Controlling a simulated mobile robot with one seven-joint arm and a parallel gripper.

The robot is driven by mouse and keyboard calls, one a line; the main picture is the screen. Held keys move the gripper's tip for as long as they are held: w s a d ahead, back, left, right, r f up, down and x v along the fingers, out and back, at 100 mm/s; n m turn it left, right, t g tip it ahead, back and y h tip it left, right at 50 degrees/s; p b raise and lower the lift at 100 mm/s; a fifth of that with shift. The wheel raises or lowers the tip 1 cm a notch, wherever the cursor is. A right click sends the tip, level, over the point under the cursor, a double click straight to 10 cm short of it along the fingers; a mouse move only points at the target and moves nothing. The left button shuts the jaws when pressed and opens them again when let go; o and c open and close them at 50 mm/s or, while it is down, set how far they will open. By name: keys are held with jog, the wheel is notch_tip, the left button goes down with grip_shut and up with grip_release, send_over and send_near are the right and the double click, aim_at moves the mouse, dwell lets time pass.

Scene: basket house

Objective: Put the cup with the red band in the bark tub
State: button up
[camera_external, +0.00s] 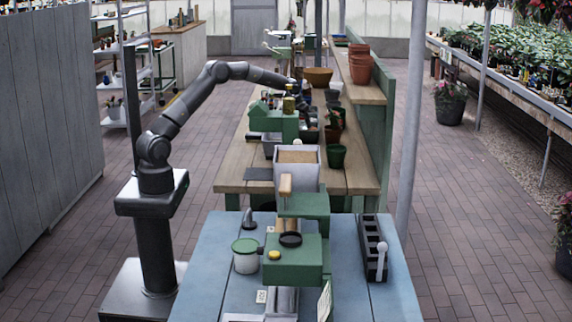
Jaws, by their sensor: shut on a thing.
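My gripper (303,103) is at the far end of my outstretched arm, over the wooden bench behind the green machine. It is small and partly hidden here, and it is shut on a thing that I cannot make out. I cannot pick out the cup with the red band in this view. A grey square container (312,168) with brown, bark-like filling stands nearer on the same bench. I cannot tell whether it is the bark tub.
A green machine (268,122) with a yellowish jar on it stands close to my gripper. A brown bowl (318,77), terracotta pots (360,65) and a dark green pot (336,156) are along the right. The blue table (212,270) in front holds another green machine.

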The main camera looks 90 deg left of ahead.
jog(key=shift+f, duration=2.6)
jog(key=shift+f, duration=0.15)
jog(key=o, duration=1)
jog(key=shift+c, duration=0.2)
jog(key=shift+d+r, duration=0.1)
jog(key=shift+r, duration=0.45)
jog(key=v, duration=1.1)
jog(key=shift+s, duration=0.15)
jog(key=shift+d+r, duration=0.1)
